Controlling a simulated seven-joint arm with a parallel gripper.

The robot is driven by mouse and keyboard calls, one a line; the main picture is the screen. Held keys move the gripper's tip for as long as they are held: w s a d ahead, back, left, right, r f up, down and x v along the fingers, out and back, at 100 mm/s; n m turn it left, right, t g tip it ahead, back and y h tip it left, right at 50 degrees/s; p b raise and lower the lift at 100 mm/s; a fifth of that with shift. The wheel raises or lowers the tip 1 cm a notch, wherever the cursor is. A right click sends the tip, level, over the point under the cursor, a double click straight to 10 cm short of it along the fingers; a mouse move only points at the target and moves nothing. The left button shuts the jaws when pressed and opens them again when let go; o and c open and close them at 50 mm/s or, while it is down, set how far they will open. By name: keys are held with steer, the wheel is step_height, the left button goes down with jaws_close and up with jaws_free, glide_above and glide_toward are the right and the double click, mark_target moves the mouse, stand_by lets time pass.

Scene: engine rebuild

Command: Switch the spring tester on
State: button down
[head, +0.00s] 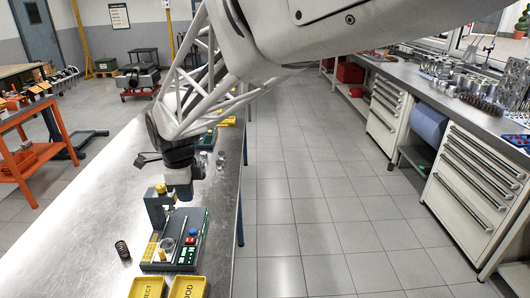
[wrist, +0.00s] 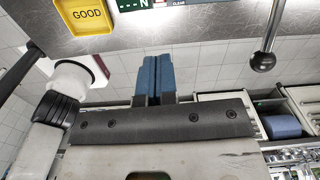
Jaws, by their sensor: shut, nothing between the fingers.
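The spring tester (head: 174,240) stands on the steel bench in the head view, with a green panel (head: 192,240) bearing a red button and a blue button. A column with a yellow cap rises at its back left. In the wrist view only a strip of the panel (wrist: 150,4) shows at the top edge, and a ball-ended lever (wrist: 262,60) hangs to the right. My gripper (wrist: 152,60) is shut and empty, its blue fingers side by side. In the head view my gripper is above the back of the tester; its fingertips are hard to make out. The power switch cannot be picked out.
A coil spring (head: 122,250) stands on the bench left of the tester. Yellow REJECT (head: 147,287) and GOOD (head: 188,287) trays sit in front; the GOOD tray also shows in the wrist view (wrist: 82,16). Small metal parts (head: 220,160) stand behind.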

steer(key=s+d+r+n, duration=0.1)
steer(key=s+d+n, duration=0.1)
steer(key=d, duration=0.5)
steer(key=s+d+r+n+t, duration=0.1)
steer(key=s+d+r+n, duration=0.1)
steer(key=d, duration=0.5)
steer(key=s+d+r+n, duration=0.1)
steer(key=s+d+n, duration=0.2)
steer(key=d, duration=0.4)
steer(key=shift+d+r+n, duration=0.2)
steer(key=shift+r+n, duration=0.15)
steer(key=shift+n, duration=0.15)
steer(key=shift+a, duration=0.1)
steer(key=m+g, duration=0.1)
steer(key=m, duration=0.8)
glide_above(188, 240)
step_height(188, 240, down, 6)
steer(key=shift+r, duration=0.25)
steer(key=shift+f, duration=0.1)
step_height(188, 240, down, 14)
steer(key=shift+r, duration=0.1)
